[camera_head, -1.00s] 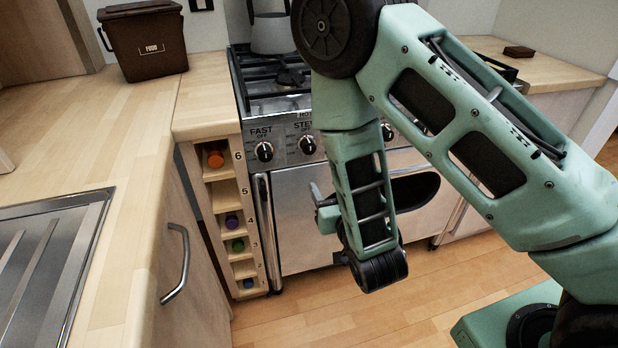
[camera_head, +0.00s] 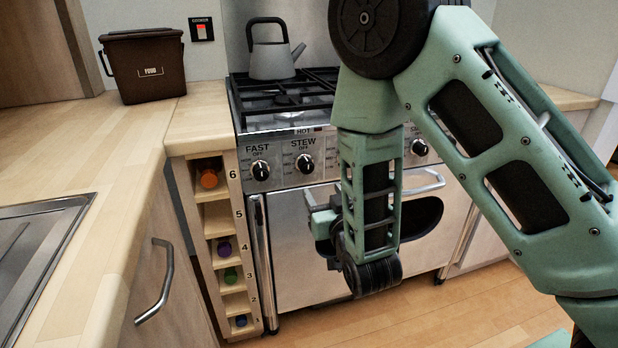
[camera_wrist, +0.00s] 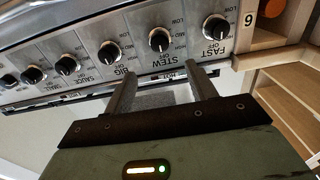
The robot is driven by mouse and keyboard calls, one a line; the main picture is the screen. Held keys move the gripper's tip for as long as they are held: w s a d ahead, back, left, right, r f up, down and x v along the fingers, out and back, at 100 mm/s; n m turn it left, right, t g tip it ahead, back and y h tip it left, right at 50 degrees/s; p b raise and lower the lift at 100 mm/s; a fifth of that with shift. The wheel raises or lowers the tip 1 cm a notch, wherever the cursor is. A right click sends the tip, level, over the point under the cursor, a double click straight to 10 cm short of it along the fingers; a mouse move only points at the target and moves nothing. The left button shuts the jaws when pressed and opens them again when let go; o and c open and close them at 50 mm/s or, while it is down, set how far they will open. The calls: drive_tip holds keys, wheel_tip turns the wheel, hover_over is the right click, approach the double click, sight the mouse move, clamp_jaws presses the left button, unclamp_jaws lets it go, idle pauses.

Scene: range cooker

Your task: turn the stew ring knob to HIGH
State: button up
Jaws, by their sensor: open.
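The stew ring knob (camera_head: 305,162) is a black dial on the steel cooker front, under the word STEW. Its pale mark appears to point up toward OFF. In the wrist view the stew knob (camera_wrist: 160,40) shows upside down, lying beyond my fingers and between their lines. My gripper (camera_wrist: 166,78) is open and empty, its two fingers apart and not touching the knob. In the head view my gripper (camera_head: 322,218) is in front of the oven door, below and slightly right of the knob, partly hidden by my arm.
The FAST knob (camera_head: 260,170) sits close left of the stew knob; the BIG knob (camera_wrist: 109,52) is on its other side. A numbered bottle rack (camera_head: 216,220) stands left of the cooker. A kettle (camera_head: 272,60) stands on the hob. An oven door handle (camera_head: 425,183) juts out.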

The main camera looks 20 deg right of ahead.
sight(308, 168)
drive_tip(key=w, duration=1.1)
drive_tip(key=shift+w+r, duration=0.1)
drive_tip(key=shift+w, duration=0.3)
drive_tip(key=c, duration=1)
